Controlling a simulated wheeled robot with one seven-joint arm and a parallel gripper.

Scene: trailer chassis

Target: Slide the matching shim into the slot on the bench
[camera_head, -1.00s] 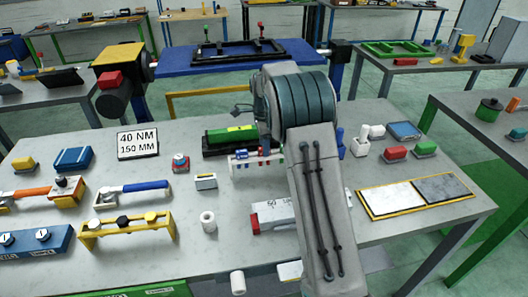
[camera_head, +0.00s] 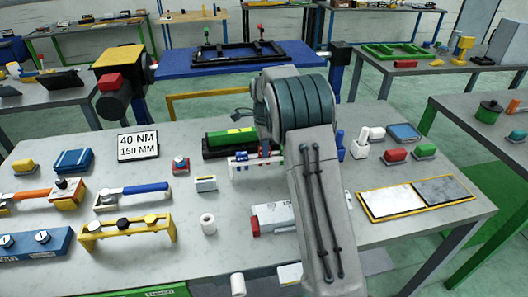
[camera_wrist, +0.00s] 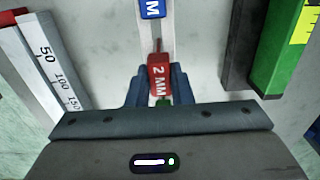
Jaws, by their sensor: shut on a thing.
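In the wrist view a red shim tab marked "2 MM" (camera_wrist: 159,78) sits between the dark blue fingers of my gripper (camera_wrist: 158,88), which is shut on it. A bit of green shows just below the tab. A blue tab ending in "M" (camera_wrist: 152,8) lies ahead on a pale strip. In the head view a white rack with blue and red tabs (camera_head: 243,166) stands on the bench beside my arm. My arm hides the gripper there. I cannot pick out the slot with certainty.
A green and black block (camera_head: 228,139) lies close behind the rack; it also shows at the right of the wrist view (camera_wrist: 280,55). A ruler-marked bar (camera_wrist: 50,60) is on the left there. A sign (camera_head: 138,144) reads "40 NM 150 MM". Bench tools stand to the left.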

